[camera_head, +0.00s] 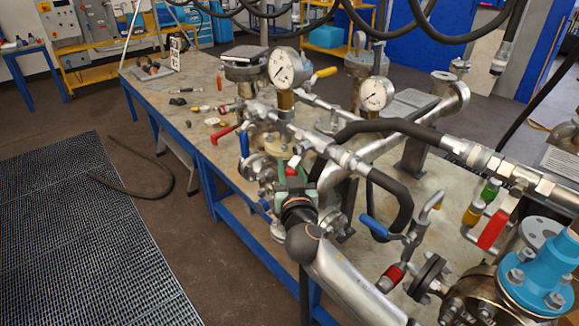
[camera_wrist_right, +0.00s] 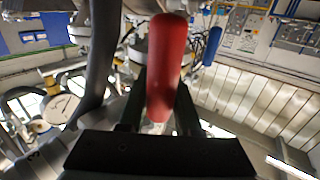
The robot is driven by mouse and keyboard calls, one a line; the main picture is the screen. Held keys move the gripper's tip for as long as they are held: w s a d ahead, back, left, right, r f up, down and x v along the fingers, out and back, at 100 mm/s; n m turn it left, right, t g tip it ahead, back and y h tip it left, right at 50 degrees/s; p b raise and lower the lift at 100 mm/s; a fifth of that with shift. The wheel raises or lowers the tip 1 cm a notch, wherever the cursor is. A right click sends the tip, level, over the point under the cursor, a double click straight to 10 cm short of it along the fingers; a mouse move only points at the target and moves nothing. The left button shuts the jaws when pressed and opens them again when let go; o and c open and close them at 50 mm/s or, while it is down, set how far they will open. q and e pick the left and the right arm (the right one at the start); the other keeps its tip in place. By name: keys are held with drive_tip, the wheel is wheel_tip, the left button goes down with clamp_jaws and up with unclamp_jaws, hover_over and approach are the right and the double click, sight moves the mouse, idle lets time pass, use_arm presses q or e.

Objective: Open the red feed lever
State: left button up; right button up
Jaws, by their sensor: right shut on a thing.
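My right gripper (camera_head: 295,185) reaches in among the pipework at the near side of the bench, its arm coming up from the bottom of the head view. A bit of a red lever (camera_head: 291,170) shows at its fingertips, mostly hidden by the gripper. In the right wrist view the red lever handle (camera_wrist_right: 167,65) stands between the two fingers of the right gripper (camera_wrist_right: 158,112), which is shut on it. Another red lever (camera_head: 224,133) sticks out to the left, and a red grip (camera_head: 492,230) is at the right. My left gripper is out of view.
A blue lever (camera_head: 244,143) is left of my right gripper. Two pressure gauges (camera_head: 286,68) (camera_head: 376,93) stand behind it. Black hoses (camera_head: 400,127) arch close to my arm. A second blue lever (camera_head: 382,228) is to its right. The bench's left end (camera_head: 150,85) holds small loose parts.

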clamp_jaws()
idle(0.8)
